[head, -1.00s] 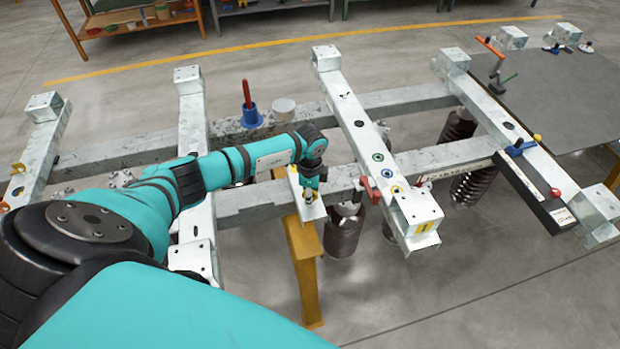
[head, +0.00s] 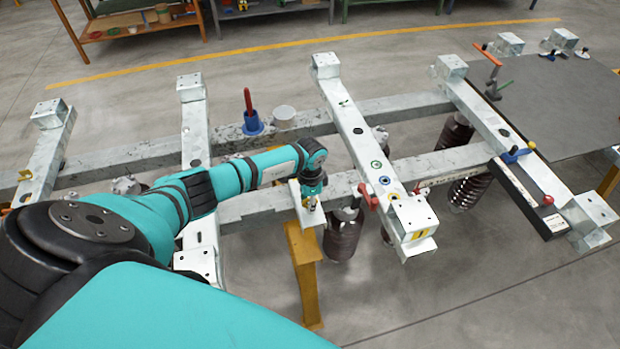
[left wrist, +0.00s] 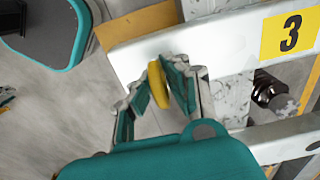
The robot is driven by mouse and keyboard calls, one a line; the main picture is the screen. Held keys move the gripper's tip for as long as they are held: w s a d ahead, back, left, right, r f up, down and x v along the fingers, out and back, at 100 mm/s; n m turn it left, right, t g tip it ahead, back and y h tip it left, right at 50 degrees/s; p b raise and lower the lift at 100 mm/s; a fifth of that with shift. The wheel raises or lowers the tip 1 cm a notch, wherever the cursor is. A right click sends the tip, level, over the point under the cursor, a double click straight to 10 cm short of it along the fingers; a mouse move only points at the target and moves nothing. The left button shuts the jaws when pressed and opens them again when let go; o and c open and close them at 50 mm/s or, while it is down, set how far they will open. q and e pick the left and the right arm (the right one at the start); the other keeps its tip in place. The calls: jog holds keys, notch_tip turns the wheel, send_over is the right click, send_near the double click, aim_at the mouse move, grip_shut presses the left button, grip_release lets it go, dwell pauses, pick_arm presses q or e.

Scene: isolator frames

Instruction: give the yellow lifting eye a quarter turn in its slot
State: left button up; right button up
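The yellow lifting eye (left wrist: 158,85) shows nearly edge-on in the left wrist view, upright at a white steel plate. My left gripper (left wrist: 160,78) has its two teal fingers drawn together on either side of it, and they appear to pinch it. The slot under the eye is hidden by the fingers and the eye. In the head view my left gripper (head: 312,197) is at the small white plate on the near rail, and the eye is too small to make out there. My right gripper is in neither view.
A yellow post (head: 305,270) stands below the plate. A white crossbeam (head: 365,150) with a red-handled clamp (head: 368,197) lies to the right. Dark ribbed insulators (head: 343,235) hang beneath the rail. A blue holder with a red handle (head: 251,115) stands on the far rail.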

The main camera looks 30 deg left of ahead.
pick_arm(q)
jog(key=o, duration=0.5)
notch_tip(320, 180, up, 12)
dwell(0.4)
